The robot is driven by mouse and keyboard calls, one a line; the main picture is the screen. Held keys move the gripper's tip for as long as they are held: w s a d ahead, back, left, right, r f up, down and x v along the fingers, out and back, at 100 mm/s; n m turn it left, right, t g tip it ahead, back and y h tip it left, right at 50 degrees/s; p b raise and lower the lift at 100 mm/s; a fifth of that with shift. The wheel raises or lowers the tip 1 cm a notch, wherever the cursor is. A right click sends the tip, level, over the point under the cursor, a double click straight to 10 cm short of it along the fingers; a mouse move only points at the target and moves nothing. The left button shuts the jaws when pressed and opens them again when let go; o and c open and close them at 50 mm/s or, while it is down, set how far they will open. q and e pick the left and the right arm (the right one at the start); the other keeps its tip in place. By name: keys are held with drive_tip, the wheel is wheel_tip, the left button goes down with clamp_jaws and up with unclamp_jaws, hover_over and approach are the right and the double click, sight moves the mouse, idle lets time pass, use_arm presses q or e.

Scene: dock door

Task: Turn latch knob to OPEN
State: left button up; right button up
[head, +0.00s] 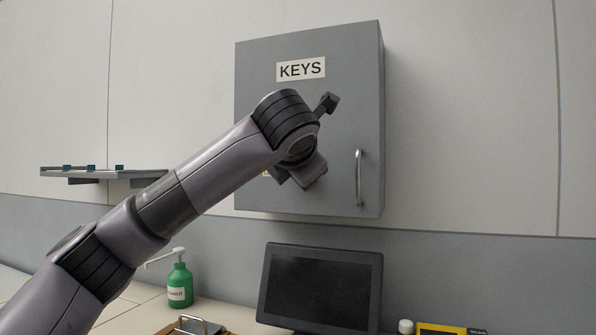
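A grey cabinet (345,115) labelled KEYS hangs on the wall in the head view, with its door shut. An upright metal handle (359,177) is at the door's lower right. My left arm reaches in from the left, and its wrist is in front of the door. My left gripper (308,172) is at the door's lower middle, mostly hidden behind the wrist; its fingertips do not show. The latch knob is not visible, and the arm covers that part of the door. My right gripper is out of view.
A wall shelf (105,173) is at the left. Below the cabinet are a dark monitor (320,288), a green pump bottle (180,285), a clipboard (193,326) and a yellow-and-black box (450,329). The wall right of the cabinet is clear.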

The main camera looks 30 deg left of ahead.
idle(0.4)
use_arm(q)
drive_tip(key=shift+f, duration=0.1)
drive_tip(key=o, duration=1)
drive_tip(key=shift+w, duration=0.1)
drive_tip(key=shift+o, duration=0.2)
drive_tip(key=b+v, duration=0.1)
drive_tip(key=v, duration=0.6)
